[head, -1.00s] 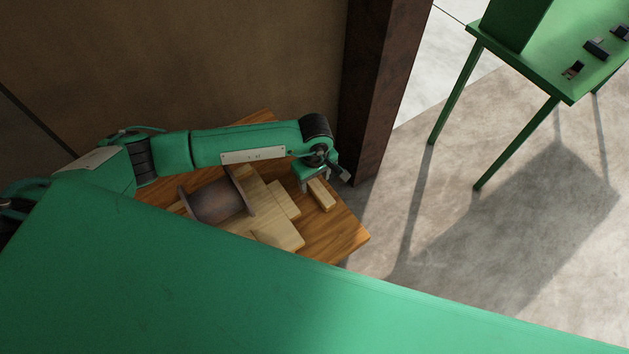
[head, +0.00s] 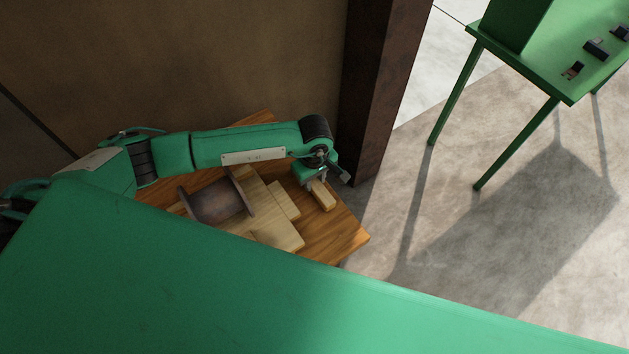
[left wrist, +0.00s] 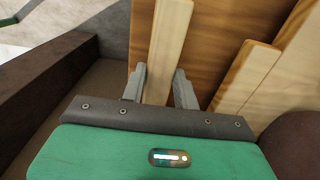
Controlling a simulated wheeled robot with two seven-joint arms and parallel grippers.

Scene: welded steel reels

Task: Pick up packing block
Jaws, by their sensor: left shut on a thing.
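The packing block (head: 322,196) is a small pale wooden bar near the right end of the brown wooden table. It also shows in the left wrist view (left wrist: 168,45), running up from between the fingers. My left gripper (head: 311,183) is shut on the block near one end. In the left wrist view its two grey fingers (left wrist: 158,88) stand on either side of the block. The block appears to be on or just above the table top; I cannot tell which. My right gripper is not in view.
A brown steel reel (head: 220,200) lies among pale wooden blocks (head: 277,230) on the wooden table (head: 343,239), left of my gripper. A dark steel post (head: 372,100) stands close behind. A green table (head: 560,85) stands at the upper right, with open floor before it.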

